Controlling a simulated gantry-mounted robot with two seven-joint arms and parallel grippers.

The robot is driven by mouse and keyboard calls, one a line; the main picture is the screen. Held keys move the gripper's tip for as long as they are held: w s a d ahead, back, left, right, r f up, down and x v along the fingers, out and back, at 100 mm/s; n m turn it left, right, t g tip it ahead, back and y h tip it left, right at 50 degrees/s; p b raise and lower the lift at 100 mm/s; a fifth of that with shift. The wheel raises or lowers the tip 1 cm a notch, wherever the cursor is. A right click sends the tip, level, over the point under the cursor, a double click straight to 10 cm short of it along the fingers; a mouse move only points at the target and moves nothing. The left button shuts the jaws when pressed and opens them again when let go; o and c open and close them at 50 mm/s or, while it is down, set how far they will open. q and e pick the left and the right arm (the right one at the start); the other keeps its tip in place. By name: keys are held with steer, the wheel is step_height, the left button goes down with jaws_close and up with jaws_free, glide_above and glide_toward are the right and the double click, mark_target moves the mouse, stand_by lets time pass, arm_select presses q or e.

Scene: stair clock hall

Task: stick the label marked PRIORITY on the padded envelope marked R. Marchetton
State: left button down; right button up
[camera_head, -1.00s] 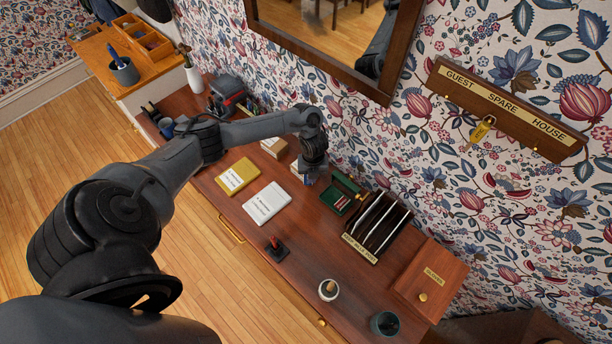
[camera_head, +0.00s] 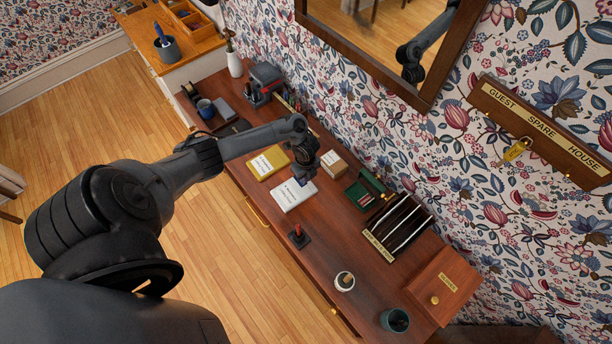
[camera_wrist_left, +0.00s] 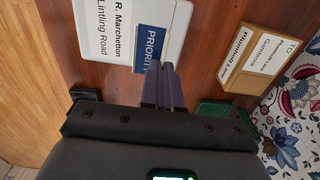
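The white padded envelope (camera_head: 285,198) lies flat on the desk; in the left wrist view the envelope (camera_wrist_left: 100,30) reads R. Marchetton, Lintling Road. My left gripper (camera_head: 304,178) is over the envelope's far right edge. In the left wrist view the left gripper (camera_wrist_left: 165,88) has its fingers together at the edge of the blue label (camera_wrist_left: 150,42) marked PRIORITY. The label overlaps the envelope's edge in that view; I cannot tell whether it touches. The fingers hide part of the label. My right gripper is in neither view.
A yellow envelope (camera_head: 262,166) lies left of the white one. A small parcel box (camera_head: 334,165), a green pad (camera_head: 360,196) and a letter rack (camera_head: 398,226) stand to the right. A stamp (camera_head: 298,237) stands in front. The desk's front strip is mostly clear.

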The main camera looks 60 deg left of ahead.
mark_target(306, 187)
arm_select(q)
steer(key=shift+f+b, duration=1.3)
steer(key=shift+f, duration=0.2)
steer(key=shift+f+b, duration=0.65)
steer(key=shift+f, duration=0.2)
steer(key=c, duration=1.3)
jaws_free()
steer(key=shift+o, duration=0.4)
steer(key=o, duration=0.4)
steer(key=shift+r, duration=0.15)
